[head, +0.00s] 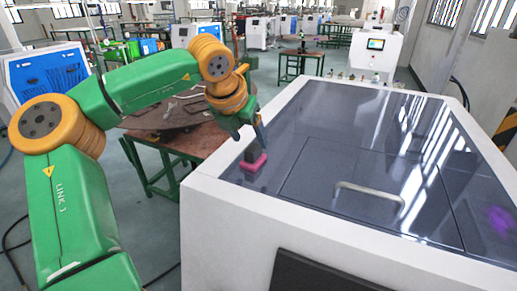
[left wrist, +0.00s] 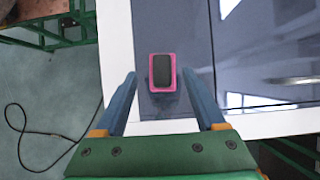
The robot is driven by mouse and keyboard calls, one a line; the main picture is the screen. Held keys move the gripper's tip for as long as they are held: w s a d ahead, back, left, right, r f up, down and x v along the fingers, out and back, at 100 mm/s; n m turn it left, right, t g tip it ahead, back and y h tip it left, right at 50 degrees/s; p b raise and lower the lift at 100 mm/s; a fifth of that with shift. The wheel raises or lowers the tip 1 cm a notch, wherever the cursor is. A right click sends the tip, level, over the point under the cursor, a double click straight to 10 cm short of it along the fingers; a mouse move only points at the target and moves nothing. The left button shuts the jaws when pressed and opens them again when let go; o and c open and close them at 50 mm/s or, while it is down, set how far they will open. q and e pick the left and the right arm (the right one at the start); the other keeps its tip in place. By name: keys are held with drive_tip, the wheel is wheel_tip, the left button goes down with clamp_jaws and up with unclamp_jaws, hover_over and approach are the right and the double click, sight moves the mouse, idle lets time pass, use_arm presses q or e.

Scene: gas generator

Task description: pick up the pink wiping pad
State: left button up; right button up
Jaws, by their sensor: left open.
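The pink wiping pad (head: 254,163) lies on the dark glossy top of the white machine, near its left edge. It has a dark block-shaped grip on its upper side. In the left wrist view the pad (left wrist: 153,84) shows as a pink rim around the dark grip, ahead of and between the fingers. My left gripper (head: 259,134) is above the pad in the head view. In the left wrist view its two blue fingers (left wrist: 168,100) are spread wide with nothing between their tips. My right gripper is in neither view.
The white machine (head: 215,205) has a raised white border and a metal handle (head: 370,192) on its dark top. A brown table (head: 180,135) with green legs stands to the left. The dark top right of the pad is mostly clear.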

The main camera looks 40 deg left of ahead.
sight(254, 146)
use_arm(q)
drive_tip(key=shift+w+d+f+p, duration=0.1)
drive_tip(key=shift+w+f+p, duration=0.1)
drive_tip(key=shift+f+p, duration=0.8)
drive_tip(key=x, duration=0.2)
drive_tip(key=shift+w+f, duration=0.2)
drive_tip(key=shift+w, duration=0.05)
drive_tip(key=shift+w+a+f, duration=0.15)
drive_tip(key=shift+w+a, duration=0.05)
drive_tip(key=shift+s+d, duration=0.15)
drive_tip(key=shift+s, duration=0.1)
drive_tip(key=c, duration=1.1)
drive_tip(key=shift+c, duration=0.2)
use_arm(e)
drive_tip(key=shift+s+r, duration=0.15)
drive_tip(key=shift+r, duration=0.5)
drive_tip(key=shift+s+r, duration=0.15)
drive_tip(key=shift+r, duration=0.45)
use_arm(q)
drive_tip(key=shift+w, duration=0.15)
drive_tip(key=shift+r, duration=0.45)
drive_tip(key=s+d+r+b, duration=0.6)
drive_tip(key=s+d+r, duration=0.1)
drive_tip(key=s+r, duration=0.5)
drive_tip(key=shift+d+r, duration=0.15)
drive_tip(key=shift+d, duration=0.05)
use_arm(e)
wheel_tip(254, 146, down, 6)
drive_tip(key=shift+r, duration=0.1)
